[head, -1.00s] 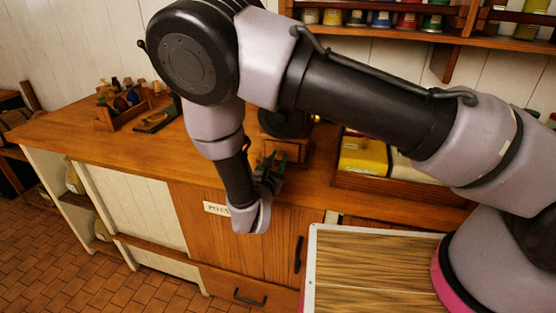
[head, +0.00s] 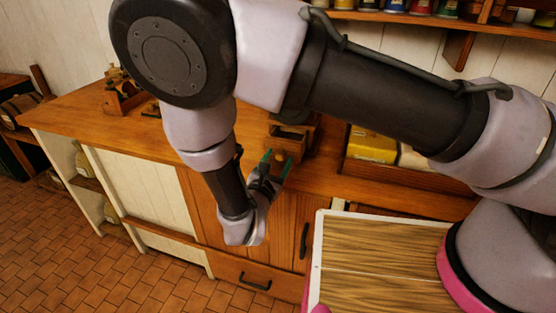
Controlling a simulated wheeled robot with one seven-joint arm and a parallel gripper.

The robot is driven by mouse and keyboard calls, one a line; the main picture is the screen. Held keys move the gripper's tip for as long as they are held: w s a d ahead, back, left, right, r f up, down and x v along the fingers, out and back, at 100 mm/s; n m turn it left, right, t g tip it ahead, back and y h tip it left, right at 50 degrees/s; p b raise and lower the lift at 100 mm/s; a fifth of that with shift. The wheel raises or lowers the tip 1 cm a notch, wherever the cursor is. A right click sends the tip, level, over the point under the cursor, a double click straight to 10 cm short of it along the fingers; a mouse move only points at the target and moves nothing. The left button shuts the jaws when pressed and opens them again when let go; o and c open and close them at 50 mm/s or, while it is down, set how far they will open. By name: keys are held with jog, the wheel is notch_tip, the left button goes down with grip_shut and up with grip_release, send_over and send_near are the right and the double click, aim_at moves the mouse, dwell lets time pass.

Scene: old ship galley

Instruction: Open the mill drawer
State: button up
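The mill (head: 306,127) is a small wooden box on the counter, partly hidden behind my arm. Its drawer (head: 290,143) appears pulled out toward me, with a dark hollow showing at its top. My gripper (head: 277,161) is just in front of the drawer. Its two green-tipped fingers stand apart, with wood showing between them. I cannot tell whether a fingertip touches the drawer front or its knob.
The wooden counter (head: 150,140) has a small rack (head: 122,100) at its left. A wooden tray (head: 395,177) with a yellow packet (head: 372,145) stands right of the mill. A cupboard door with a dark handle (head: 304,240) is below. A shelf of jars hangs above.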

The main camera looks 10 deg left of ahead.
jog(key=s+a, duration=0.1)
jog(key=s, duration=0.9)
jog(key=shift+s+a, duration=0.25)
jog(key=shift+s, duration=0.1)
jog(key=w+d+r+m+g+h, duration=0.3)
jog(key=w+d+r+m+g, duration=0.2)
jog(key=d+r+m+g, duration=0.45)
jog(key=w+d+r+m+g+h, duration=0.3)
jog(key=w+d+r+m+g, duration=0.35)
jog(key=d, duration=0.55)
jog(key=s+d+r+m+t+y, duration=0.2)
jog(key=d+r+m+y, duration=0.3)
jog(key=d+r+m, duration=0.3)
jog(key=s+d+r+m+t+y, duration=0.3)
jog(key=s+d+r+m+y, duration=0.2)
jog(key=d+r+m, duration=0.3)
jog(key=shift+r+m+y, duration=0.3)
jog(key=shift+r+m, duration=1.5)
jog(key=shift+r, duration=0.95)
